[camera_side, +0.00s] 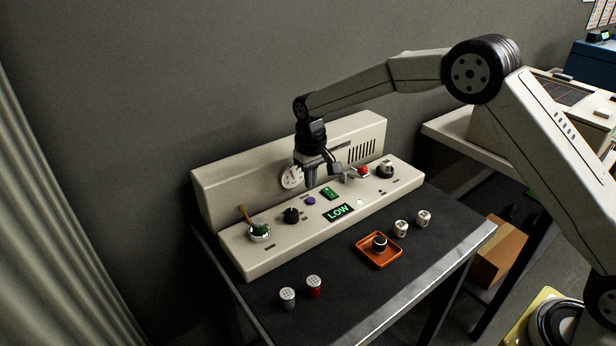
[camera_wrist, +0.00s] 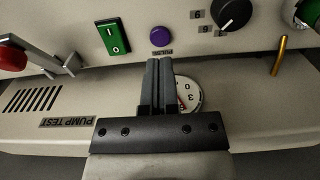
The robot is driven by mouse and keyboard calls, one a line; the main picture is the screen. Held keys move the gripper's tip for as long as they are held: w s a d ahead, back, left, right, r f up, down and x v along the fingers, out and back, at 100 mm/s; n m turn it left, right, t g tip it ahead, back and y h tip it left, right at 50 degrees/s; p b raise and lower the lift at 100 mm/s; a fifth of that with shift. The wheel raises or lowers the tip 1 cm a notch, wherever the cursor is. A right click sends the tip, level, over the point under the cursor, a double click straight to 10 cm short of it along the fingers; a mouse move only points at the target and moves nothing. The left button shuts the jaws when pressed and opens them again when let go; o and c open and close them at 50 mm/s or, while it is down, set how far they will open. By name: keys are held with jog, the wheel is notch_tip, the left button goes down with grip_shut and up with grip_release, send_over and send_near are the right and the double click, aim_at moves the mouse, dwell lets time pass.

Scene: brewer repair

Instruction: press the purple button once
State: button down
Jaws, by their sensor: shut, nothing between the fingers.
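The purple button (camera_side: 310,201) is a small round cap on the sloped top of the beige brewer panel, between the black knob (camera_side: 291,215) and the green rocker switch (camera_side: 329,193). In the wrist view the purple button (camera_wrist: 161,36) shows whole, just beyond my fingertips, with a small label beside it. My gripper (camera_side: 311,180) is shut and empty. In the wrist view my gripper (camera_wrist: 160,62) points at the button; the fingertips look apart from it, though the exact gap is hard to tell.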

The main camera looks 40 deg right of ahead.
jog(key=shift+r, duration=0.1)
dwell(0.3)
jog(key=shift+r, duration=2.95)
jog(key=shift+s, duration=0.15)
jog(key=s+d+f+t, duration=0.1)
jog(key=s+d, duration=0.1)
jog(key=s, duration=0.7)
jog(key=s+d+f, duration=0.2)
jog(key=s, duration=0.7)
jog(key=s+d+f+t, duration=0.1)
jog(key=s+d, duration=0.1)
jog(key=s, duration=0.7)
jog(key=shift+s+f+t, duration=0.3)
